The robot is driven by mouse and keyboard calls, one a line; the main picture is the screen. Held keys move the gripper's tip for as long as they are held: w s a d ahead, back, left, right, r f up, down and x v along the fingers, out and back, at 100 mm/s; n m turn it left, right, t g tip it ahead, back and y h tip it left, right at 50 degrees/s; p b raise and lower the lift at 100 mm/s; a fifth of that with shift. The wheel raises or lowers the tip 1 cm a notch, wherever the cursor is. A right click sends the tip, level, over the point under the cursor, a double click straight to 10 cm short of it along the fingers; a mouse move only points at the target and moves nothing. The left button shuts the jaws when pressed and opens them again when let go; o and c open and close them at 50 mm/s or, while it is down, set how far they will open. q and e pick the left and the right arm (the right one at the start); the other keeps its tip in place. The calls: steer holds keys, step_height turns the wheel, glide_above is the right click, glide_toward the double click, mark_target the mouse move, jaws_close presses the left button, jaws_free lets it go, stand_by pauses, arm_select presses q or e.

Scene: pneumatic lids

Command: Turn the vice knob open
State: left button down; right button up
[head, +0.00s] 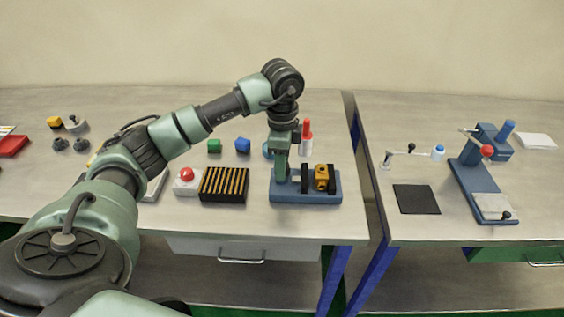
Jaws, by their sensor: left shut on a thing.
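The vice is a blue base (325,198) with black jaws near the front edge of the left table. A yellow-orange part (321,178) sits upright between the jaws. My left gripper (281,178) points down at the left end of the vice. It is shut on the vice knob, which is mostly hidden behind the fingers. My right gripper is not in view.
A black-and-orange striped rack (224,184) and a red button on a white box (187,181) stand left of the vice. A blue press (470,172) is on the right table, across a gap.

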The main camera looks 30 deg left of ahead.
arm_select(q)
steer(key=shift+w+a+r+n, duration=0.1)
steer(key=shift+n, duration=0.6)
steer(key=c, duration=0.9)
jaws_free()
step_height(320, 180, up, 8)
steer(key=shift+f+b, duration=0.1)
steer(key=shift+b, duration=0.5)
